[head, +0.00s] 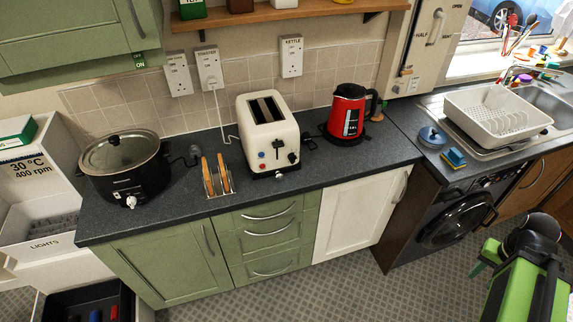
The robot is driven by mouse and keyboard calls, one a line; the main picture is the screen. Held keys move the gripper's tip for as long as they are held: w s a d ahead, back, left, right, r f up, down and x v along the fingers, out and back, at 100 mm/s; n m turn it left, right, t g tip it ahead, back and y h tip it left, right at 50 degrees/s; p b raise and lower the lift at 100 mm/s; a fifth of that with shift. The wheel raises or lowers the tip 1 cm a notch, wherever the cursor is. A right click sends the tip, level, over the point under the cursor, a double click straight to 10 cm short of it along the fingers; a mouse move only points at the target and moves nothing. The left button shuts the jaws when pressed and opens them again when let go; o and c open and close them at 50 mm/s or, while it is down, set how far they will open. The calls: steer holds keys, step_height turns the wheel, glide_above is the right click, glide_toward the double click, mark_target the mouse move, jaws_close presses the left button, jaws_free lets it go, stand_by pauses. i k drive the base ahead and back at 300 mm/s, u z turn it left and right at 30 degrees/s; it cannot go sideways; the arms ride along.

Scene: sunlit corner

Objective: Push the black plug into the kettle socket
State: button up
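The kettle socket (291,57) is a white wall plate labelled KETTLE on the tiles, above and between the toaster and the kettle. Nothing appears plugged into it. A small black item that looks like a plug (309,142) lies on the worktop between the toaster and the red kettle (347,115). Another small dark plug-like item (195,152) lies beside the slow cooker. Which one belongs to the kettle is too small to tell. My gripper (486,257), green and black, is at the lower right over the floor, far from the socket. Its fingers are not clear.
A cream toaster (268,135), toast rack (217,177) and black slow cooker (124,168) stand on the dark worktop (160,215). A white cable hangs from the toaster socket (209,68). A shelf (270,14) is above. The patterned floor (330,290) in front is mostly clear.

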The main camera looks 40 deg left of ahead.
mark_target(306, 138)
steer(key=k, duration=0.95)
steer(key=u, duration=2.3)
steer(key=i, duration=0.5)
steer(key=z, duration=0.05)
steer(key=k, duration=0.75)
steer(key=z, duration=0.25)
steer(key=i, duration=0.75)
steer(key=u, duration=0.05)
